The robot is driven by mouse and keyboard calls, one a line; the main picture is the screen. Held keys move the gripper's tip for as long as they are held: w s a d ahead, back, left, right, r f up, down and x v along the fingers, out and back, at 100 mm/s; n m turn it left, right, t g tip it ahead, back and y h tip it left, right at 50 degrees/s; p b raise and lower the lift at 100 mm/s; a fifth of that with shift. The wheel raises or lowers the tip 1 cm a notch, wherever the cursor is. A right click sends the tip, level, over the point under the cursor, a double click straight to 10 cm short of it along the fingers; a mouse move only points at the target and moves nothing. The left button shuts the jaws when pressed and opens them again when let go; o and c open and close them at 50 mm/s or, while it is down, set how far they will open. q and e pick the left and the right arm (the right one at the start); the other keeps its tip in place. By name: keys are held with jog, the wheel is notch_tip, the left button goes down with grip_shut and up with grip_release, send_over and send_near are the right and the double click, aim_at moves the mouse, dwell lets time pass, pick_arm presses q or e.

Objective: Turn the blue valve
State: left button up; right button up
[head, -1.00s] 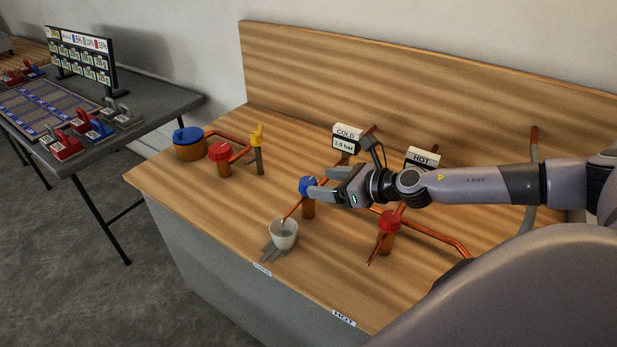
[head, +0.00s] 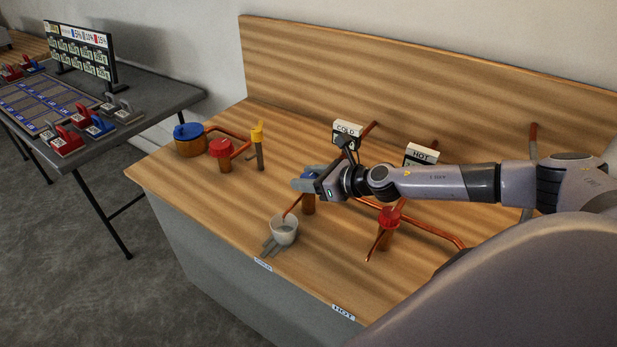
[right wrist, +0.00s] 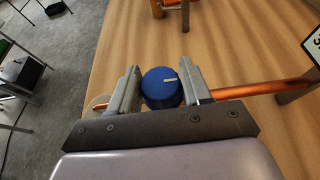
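In the head view the knob (head: 311,170) is mostly hidden behind my right gripper (head: 304,184). The right gripper also shows in the right wrist view (right wrist: 160,84). Its fingers lie on both sides of the knob, close against it with little or no gap, and appear shut on it. My left gripper is not in view.
A pale cup (head: 284,232) stands below the pipe's spout. A blue-lidded pot (head: 190,140) and red knob (head: 221,147) are at left.

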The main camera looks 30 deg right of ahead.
jog(key=shift+m+h, duration=0.6)
jog(key=m+h, duration=0.3)
jog(key=shift+t, duration=0.4)
jog(key=m+h, duration=0.4)
jog(key=h, duration=0.1)
jog(key=shift+a+f+g+h, duration=0.1)
jog(key=shift+g+h, duration=0.2)
jog(key=shift+g, duration=0.1)
jog(key=m+g+h, duration=0.3)
jog(key=m+h, duration=0.1)
jog(key=m, duration=0.1)
jog(key=shift+h, duration=0.3)
jog(key=m+g+h, duration=0.3)
jog(key=m+g, duration=0.1)
jog(key=shift+m, duration=0.3)
jog(key=shift+g, duration=0.4)
jog(key=o, duration=1)
jog(key=shift+c, duration=0.2)
